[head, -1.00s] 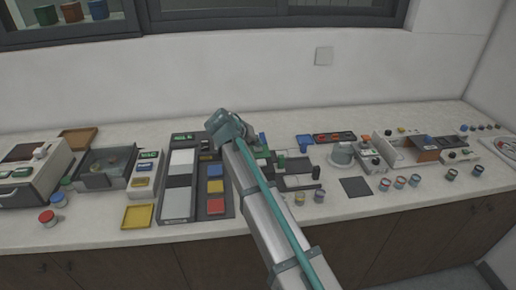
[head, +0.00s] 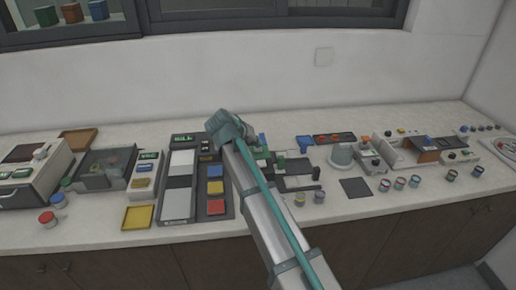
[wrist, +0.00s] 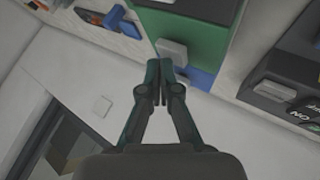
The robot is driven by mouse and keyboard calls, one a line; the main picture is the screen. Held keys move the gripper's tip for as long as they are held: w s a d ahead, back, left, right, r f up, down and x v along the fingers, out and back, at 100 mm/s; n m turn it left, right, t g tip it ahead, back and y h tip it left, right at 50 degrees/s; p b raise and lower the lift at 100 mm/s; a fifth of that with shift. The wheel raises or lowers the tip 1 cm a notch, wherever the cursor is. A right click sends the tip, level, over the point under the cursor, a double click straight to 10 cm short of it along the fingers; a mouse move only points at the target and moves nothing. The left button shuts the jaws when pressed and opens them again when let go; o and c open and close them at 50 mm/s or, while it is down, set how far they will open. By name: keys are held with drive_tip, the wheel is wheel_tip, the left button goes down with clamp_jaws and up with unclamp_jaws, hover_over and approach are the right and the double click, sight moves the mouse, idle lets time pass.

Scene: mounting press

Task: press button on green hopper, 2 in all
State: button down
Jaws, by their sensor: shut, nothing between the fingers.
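In the wrist view, the green hopper (wrist: 207,22) is a green block at the top centre, with a blue part (wrist: 199,80) below it. A light grey button (wrist: 172,50) juts from the green face, and a second grey button or tab sits on the blue part. My gripper (wrist: 158,66) is shut and empty, its fingertips just beside the grey button on the green face. I cannot tell whether they touch it.
A dark device (wrist: 280,95) with a light button and white lettering stands right of the hopper in the wrist view. In the head view, a panel with blue, yellow and red pads (head: 215,188) lies left of my arm. Small jars (head: 319,197) stand along the front.

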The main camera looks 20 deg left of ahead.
drive_tip(key=shift+r, duration=0.55)
drive_tip(key=shift+r+p, duration=1.4)
drive_tip(key=shift+r, duration=1.15)
